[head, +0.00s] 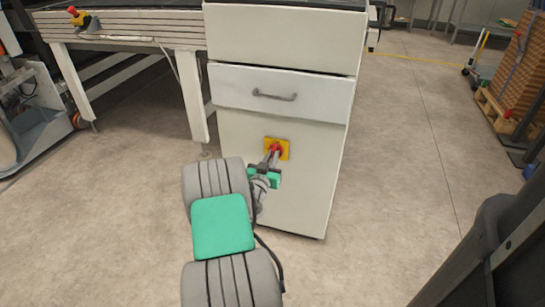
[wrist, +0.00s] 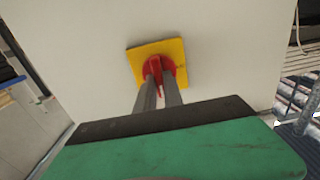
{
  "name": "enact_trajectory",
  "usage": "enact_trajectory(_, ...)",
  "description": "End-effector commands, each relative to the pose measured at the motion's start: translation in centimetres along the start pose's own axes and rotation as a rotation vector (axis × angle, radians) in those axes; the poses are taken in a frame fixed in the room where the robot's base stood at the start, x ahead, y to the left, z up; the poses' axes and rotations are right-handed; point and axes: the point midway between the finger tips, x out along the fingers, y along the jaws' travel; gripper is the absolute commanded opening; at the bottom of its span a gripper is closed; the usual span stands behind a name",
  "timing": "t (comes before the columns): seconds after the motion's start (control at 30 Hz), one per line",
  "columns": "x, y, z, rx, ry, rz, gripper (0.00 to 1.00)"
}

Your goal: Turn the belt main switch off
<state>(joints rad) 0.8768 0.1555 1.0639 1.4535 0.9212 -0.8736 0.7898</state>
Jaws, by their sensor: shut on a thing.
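The belt main switch is a red rotary knob (wrist: 156,68) on a square yellow plate (head: 285,143). It is mounted on the front of a white cabinet (head: 305,190), below the drawer. In the wrist view the yellow plate (wrist: 172,47) looks tilted, and the knob's red grip bar runs roughly up and down in the picture. My gripper (head: 272,155) reaches the switch from the front. In the wrist view its two grey fingers (wrist: 161,84) close on the knob's grip bar from both sides. The fingertips hide part of the red knob.
A drawer with a dark handle (head: 274,96) sits above the switch. A conveyor frame (head: 125,30) stands to the left, with a red button on a yellow box (head: 78,17). Stacked brown goods (head: 524,70) stand on a pallet at right. The floor right of the cabinet is clear.

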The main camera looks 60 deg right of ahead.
Motion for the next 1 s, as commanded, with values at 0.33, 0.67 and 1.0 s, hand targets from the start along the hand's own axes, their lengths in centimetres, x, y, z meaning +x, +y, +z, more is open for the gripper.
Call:
enact_trajectory(0.33,-0.02,-0.05,0.02,-0.017,0.0,-0.001,0.0)
enact_trajectory(0.67,0.02,-0.17,-0.02,-0.168,0.0,0.0,0.0)
enact_trajectory(1.0,0.05,-0.37,-0.04,-0.473,0.001,-0.001,0.0)
